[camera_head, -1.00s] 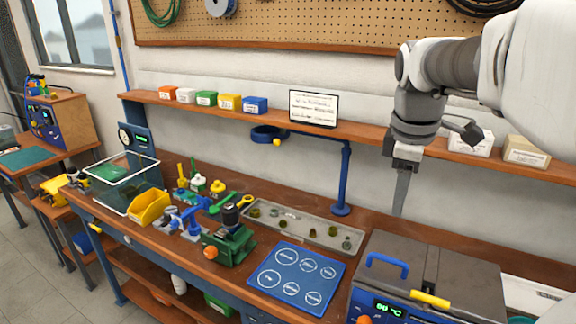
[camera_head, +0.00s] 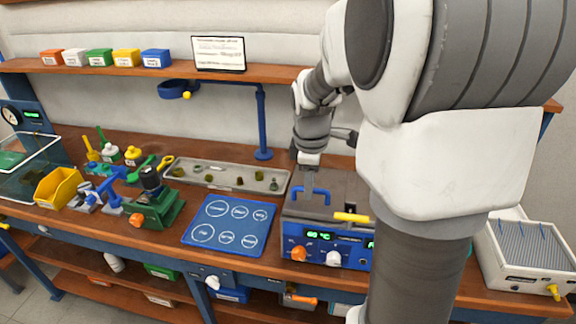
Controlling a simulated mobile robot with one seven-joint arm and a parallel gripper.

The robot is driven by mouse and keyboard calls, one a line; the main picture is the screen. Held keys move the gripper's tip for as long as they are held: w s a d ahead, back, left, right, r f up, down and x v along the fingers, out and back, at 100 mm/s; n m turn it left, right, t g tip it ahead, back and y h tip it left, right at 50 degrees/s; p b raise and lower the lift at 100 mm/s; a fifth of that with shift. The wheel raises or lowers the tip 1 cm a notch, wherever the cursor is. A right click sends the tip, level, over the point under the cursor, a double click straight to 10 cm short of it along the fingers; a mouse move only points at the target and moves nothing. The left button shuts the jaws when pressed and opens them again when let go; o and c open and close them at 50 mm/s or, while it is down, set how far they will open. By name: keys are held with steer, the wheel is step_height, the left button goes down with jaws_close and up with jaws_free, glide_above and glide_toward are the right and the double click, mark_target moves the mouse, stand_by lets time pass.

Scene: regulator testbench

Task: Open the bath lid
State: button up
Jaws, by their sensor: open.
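The bath (camera_head: 328,247) is a blue-fronted box with a lit green display, right of centre on the bench. Its dark grey lid (camera_head: 342,187) lies flat and shut, with a blue handle (camera_head: 311,196) on its left part and a yellow bar (camera_head: 351,217) at its front edge. My gripper (camera_head: 308,178) points down just above and behind the blue handle. It is open; its fingertips are small in the view, and I cannot tell whether they touch the handle. My arm hides the right part of the lid.
A blue mat with white circles (camera_head: 229,226) lies left of the bath, beside a grey tray (camera_head: 228,179) with small parts. A green vise (camera_head: 155,205) stands farther left. A shelf (camera_head: 270,72) runs behind, and a white ribbed unit (camera_head: 530,255) stands at right.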

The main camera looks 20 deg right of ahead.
steer(key=shift+f, duration=0.2)
steer(key=shift+c, duration=0.2)
jaws_close()
steer(key=shift+r, duration=0.1)
stand_by(1.1)
